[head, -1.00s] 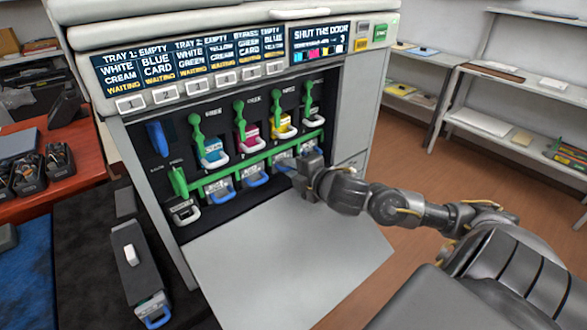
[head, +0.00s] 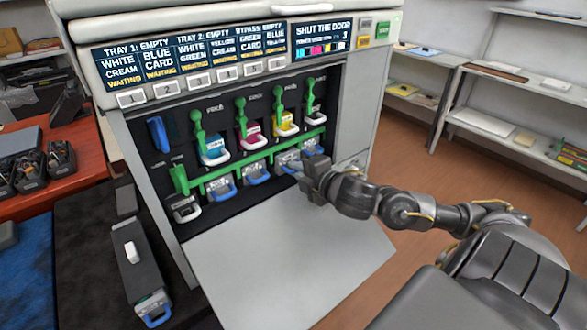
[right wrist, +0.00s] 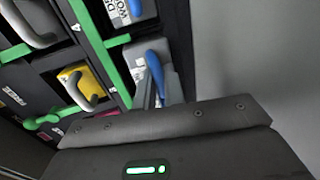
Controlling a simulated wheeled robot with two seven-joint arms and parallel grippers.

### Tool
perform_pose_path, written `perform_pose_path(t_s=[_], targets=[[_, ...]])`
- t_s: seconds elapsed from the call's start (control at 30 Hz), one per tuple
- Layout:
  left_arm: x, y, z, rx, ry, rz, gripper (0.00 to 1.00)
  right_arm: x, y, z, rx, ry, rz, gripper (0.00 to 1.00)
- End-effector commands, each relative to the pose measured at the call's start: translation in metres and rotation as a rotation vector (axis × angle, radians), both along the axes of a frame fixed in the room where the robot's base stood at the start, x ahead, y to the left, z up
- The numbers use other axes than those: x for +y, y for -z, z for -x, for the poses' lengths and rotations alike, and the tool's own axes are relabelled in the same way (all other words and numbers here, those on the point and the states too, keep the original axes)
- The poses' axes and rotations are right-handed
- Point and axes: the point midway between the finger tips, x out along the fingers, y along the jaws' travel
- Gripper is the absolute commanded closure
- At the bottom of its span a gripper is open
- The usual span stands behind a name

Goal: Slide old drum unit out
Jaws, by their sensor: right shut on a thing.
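The open printer holds a lower row of grey drum units with blue handles, including one at the left (head: 219,188) and one beside it (head: 256,171). My right gripper (head: 299,170) reaches in from the right at the third drum unit (head: 285,157), below the yellow cartridge. In the right wrist view its fingers (right wrist: 158,95) are shut around the blue handle (right wrist: 154,72) of that drum unit. The hand hides part of this unit. My left gripper is not in view.
Toner cartridges, cyan (head: 214,150), magenta (head: 248,138) and yellow (head: 286,124), sit above a green bar (head: 250,156). The lowered door (head: 285,250) is bare. A dark unit with a blue handle (head: 140,270) lies at left. Shelves (head: 510,100) stand at right.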

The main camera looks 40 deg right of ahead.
Motion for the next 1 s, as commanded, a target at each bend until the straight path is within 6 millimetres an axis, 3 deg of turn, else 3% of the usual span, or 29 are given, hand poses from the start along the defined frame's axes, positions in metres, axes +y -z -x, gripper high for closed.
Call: perform_pose_path(t_s=[0.1,0.33,0.83,1.0], targets=[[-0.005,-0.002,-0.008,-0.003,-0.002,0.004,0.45,0.001,0.003,0.011,0.006,-0.002,-0.002,1.00],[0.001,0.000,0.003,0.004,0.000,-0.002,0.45,0.002,0.003,0.038,0.010,-0.001,-0.003,1.00],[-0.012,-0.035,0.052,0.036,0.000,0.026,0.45,0.003,-0.003,0.065,0.008,0.000,-0.006,1.00],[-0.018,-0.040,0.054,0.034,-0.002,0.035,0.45,0.003,0.001,0.083,0.009,0.000,-0.003,1.00]])
